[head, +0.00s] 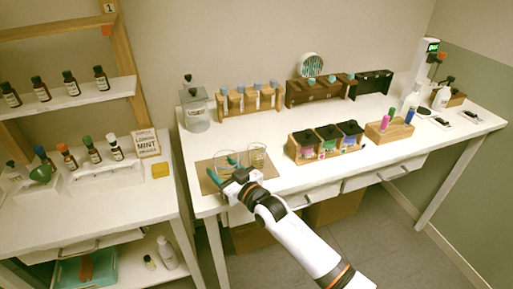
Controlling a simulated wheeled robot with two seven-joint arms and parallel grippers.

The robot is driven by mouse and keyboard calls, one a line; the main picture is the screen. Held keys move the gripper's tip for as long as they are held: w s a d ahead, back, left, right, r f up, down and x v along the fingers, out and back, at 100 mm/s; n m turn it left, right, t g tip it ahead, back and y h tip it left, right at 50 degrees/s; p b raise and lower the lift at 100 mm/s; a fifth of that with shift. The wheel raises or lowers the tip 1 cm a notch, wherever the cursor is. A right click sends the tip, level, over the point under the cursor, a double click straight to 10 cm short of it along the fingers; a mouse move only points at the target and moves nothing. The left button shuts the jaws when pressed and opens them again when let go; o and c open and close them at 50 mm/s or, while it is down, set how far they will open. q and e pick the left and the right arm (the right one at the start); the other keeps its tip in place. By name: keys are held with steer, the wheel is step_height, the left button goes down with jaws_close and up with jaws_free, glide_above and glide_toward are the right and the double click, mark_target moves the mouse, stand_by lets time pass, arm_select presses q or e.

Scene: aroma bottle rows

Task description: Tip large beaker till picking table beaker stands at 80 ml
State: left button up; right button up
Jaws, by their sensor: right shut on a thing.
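Two clear glass beakers stand close together over a brown mat (206,184) at the left front of the white table. The left, wider one looks like the large beaker (224,158). The other, narrower beaker (257,156) is just to its right and has a yellowish tint low down. My right gripper (222,169) has its teal fingers around the large beaker and is shut on it. The beaker looks about upright; whether it touches the mat is hidden. I cannot read any level marks. My left gripper is not in view.
Behind the beakers stand a large clear jar (194,105) and a wooden rack of blue-capped vials (250,99). To the right are a box of black-lidded jars (325,142) and a wooden block with coloured bottles (389,129). A shelf unit with brown bottles (70,84) is at left.

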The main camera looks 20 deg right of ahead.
steer(key=s+a+r+p, duration=0.2)
steer(key=a+r+p, duration=0.2)
steer(key=r+p, duration=0.1)
steer(key=shift+s+p, duration=0.3)
steer(key=shift+p, duration=0.25)
steer(key=shift+a, duration=0.1)
